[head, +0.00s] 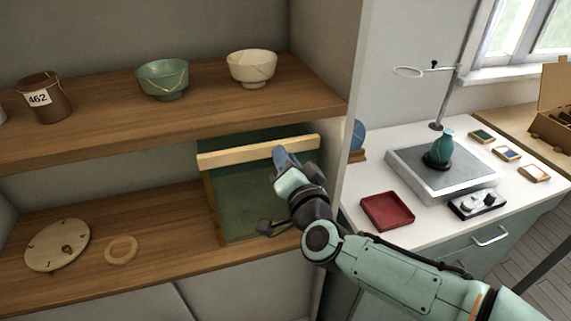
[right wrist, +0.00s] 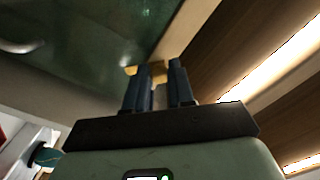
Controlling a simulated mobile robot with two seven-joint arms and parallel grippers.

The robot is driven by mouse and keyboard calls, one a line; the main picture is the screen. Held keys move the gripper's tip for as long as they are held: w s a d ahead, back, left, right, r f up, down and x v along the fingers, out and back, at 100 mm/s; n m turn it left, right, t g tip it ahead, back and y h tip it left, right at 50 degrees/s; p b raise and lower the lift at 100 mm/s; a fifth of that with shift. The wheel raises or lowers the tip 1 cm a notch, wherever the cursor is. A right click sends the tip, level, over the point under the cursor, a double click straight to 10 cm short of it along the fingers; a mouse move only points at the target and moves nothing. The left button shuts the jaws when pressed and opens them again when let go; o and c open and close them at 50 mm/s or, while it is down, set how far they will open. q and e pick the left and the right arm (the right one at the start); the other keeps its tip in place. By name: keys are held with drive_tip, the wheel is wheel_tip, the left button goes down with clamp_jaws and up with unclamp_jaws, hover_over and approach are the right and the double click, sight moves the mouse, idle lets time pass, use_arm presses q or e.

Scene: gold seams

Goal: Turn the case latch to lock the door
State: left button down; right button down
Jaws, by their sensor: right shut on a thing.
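The case door shows in the head view as a green pane (head: 240,200) with a pale wooden rail (head: 232,157) across its upper part, on the lower shelf. My right gripper (head: 281,153) is at this rail, toward its right end. In the right wrist view, its dark blue fingers (right wrist: 158,72) are shut on a small brass-coloured piece, the latch (right wrist: 131,70), beside the green pane (right wrist: 100,35). In the head view the gripper hides the latch. Whether the latch is turned to its locked position cannot be told. My left gripper is out of view.
The upper shelf (head: 110,118) holds a brown pot (head: 45,97), a green bowl (head: 162,80) and a cream bowl (head: 253,68). A round disc (head: 57,245) and a ring (head: 121,249) lie below. A white table at right bears a red tray (head: 387,211) and a teal vase (head: 441,147).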

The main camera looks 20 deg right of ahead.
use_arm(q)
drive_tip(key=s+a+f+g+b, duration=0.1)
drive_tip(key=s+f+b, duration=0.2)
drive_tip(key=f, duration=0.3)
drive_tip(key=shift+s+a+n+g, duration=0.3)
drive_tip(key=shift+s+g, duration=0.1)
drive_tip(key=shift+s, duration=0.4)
use_arm(e)
drive_tip(key=shift+m, duration=4.3)
drive_tip(key=c, duration=1)
unclamp_jaws()
